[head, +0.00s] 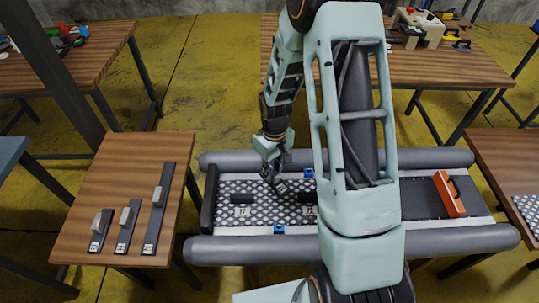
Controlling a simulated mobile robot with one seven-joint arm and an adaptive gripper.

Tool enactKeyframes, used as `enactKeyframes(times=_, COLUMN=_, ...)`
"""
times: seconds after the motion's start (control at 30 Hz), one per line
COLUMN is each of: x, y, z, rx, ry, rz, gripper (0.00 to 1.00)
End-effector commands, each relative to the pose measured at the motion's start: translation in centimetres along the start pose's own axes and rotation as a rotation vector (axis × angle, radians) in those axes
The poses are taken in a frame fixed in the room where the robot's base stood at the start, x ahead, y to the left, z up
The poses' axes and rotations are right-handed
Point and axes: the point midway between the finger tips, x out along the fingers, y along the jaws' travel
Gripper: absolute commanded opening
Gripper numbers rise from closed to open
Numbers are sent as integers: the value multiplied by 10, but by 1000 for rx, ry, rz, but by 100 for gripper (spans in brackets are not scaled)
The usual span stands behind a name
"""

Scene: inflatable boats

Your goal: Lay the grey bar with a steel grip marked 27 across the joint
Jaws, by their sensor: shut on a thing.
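My gripper (273,176) is over the patterned floor of the grey inflatable boat (350,250), left of the middle. It is shut on a small dark piece (281,187) with a pale mark, seen tilted and partly hidden by the fingers. I cannot read its number. Three dark grey bars with steel grips lie on the left wooden table: a short bar (98,239), a middle bar (124,238) and a long bar (152,228). Their marks are too small to read surely. The joint in the floor is not clear to me.
Two black handles (242,198) (308,197) with number labels sit on the floor panels. Blue clamps (308,172) (278,228) are at the panel edges. An orange piece (449,194) lies at the right. My arm hides the boat's middle.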

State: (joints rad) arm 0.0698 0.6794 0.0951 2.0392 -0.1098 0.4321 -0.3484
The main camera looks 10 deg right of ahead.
Motion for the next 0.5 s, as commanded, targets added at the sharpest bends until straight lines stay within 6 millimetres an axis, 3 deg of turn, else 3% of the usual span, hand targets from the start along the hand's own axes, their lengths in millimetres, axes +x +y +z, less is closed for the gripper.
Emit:
enactKeyframes(times=0.03, x=13, y=5, z=-12, rx=-103, ry=5, rz=0, gripper=0)
enactKeyframes(times=0.2, x=18, y=19, z=-43, rx=-464, ry=3, rz=2, gripper=0)
enactKeyframes(times=0.5, x=12, y=37, z=-72, rx=-864, ry=-6, rz=12, gripper=0)
